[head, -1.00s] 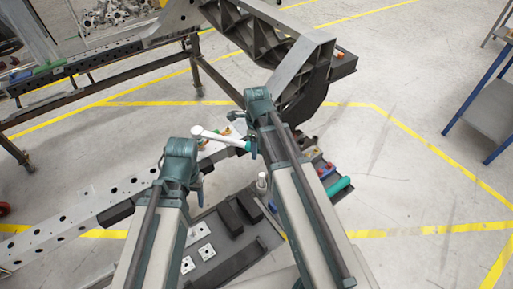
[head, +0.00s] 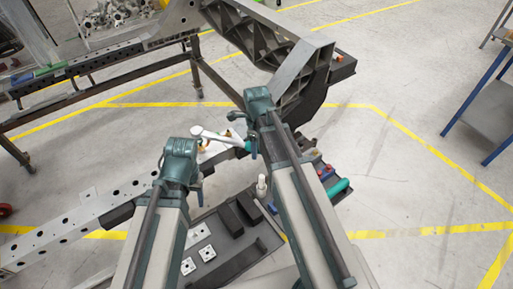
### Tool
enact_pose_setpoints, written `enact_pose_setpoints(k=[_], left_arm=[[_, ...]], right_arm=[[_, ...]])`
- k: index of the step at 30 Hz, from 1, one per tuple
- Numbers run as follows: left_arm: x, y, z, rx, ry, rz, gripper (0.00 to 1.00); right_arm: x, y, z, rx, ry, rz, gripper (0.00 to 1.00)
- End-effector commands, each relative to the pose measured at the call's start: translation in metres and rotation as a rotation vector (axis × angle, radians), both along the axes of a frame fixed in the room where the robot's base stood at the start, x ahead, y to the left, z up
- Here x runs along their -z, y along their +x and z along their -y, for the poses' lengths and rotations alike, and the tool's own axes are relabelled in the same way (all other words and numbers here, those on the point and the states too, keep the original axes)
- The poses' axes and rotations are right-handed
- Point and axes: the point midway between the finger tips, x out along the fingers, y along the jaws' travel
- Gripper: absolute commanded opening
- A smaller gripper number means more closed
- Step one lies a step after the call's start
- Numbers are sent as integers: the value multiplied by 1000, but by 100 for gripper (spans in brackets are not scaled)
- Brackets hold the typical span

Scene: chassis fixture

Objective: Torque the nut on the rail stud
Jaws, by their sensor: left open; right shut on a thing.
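A torque wrench with a pale shaft and head (head: 213,135) and a teal handle lies across the gap between my two arms, above the rail. My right gripper (head: 250,146) is shut on its handle end. The wrench head points left. A small brass-coloured spot shows below the head, but I cannot tell whether it is the nut. The stud is not clearly visible. The perforated grey rail (head: 60,237) runs from the lower left towards the wrench and passes behind my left arm. My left gripper (head: 199,190) is open beside the rail, its fingers mostly hidden by its wrist.
A dark tray (head: 211,220) below holds square plates (head: 207,253), dark blocks (head: 231,220), a pale upright cylinder (head: 262,186) and a teal-handled tool (head: 338,187). A large dark chassis frame (head: 300,80) stands behind. A blue-legged table (head: 490,115) is right; floor between is clear.

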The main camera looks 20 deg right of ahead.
Motion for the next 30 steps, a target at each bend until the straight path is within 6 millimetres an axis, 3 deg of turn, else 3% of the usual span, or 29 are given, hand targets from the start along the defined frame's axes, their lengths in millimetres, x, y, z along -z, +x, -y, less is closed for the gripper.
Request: enact_pose_setpoints(k=[21,30], left_arm=[[-39,0,0,0,0,0,58],[-43,0,0,0,0,0,58]], right_arm=[[-39,0,0,0,0,0,0],[-43,0,0,0,0,0,0]])
